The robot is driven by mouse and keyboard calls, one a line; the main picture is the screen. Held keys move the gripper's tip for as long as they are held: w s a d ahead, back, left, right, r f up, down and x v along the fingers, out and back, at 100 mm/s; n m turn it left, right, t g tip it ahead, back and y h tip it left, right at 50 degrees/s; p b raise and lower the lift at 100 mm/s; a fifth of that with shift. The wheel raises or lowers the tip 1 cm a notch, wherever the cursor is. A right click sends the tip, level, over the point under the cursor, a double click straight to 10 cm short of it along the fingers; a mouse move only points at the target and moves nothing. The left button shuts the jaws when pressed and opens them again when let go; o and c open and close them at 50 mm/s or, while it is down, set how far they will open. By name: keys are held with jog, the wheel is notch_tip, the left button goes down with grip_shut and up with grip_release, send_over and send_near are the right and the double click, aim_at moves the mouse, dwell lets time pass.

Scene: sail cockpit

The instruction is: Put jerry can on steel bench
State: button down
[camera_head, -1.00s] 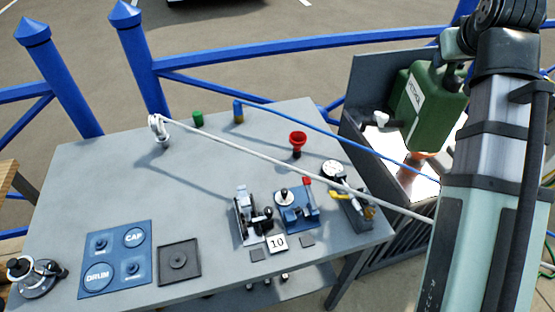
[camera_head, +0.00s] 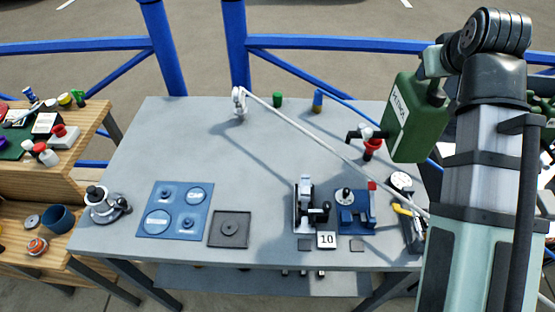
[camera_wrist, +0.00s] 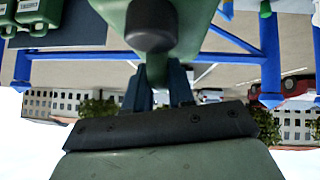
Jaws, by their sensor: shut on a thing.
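The green jerry can (camera_head: 415,122) with a white label hangs in the air at the right of the head view, over or just beyond the right back corner of the steel bench (camera_head: 140,140). My gripper (camera_head: 438,86) is shut on its top part, largely hidden by the can and my arm. In the wrist view the can's green body (camera_wrist: 195,25) and a dark round cap fill the top middle, with the gripper's fingers (camera_wrist: 160,88) against it. The bench is a grey flat-topped table.
A wooden shelf (camera_head: 75,160) stands left; blue railings run behind.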

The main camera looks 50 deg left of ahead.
jog(key=shift+s+a+f+n+g+y, duration=0.8)
jog(key=shift+s+a, duration=2.55)
jog(key=shift+a, duration=2.3)
jog(key=shift+s+a+f+n+g+y, duration=0.4)
jog(key=shift+s+a+f+n, duration=0.65)
jog(key=shift+s+a, duration=3.45)
notch_tip(320, 180, down, 9)
jog(key=w+a, duration=0.2)
jog(key=shift+w+a, duration=0.15)
jog(key=shift+w, duration=0.05)
jog(key=shift+f, duration=0.2)
jog(key=c, duration=1)
grip_release()
jog(key=shift+n, duration=0.25)
jog(key=shift+o, duration=0.2)
jog(key=v, duration=1.2)
jog(key=shift+s+r, duration=0.1)
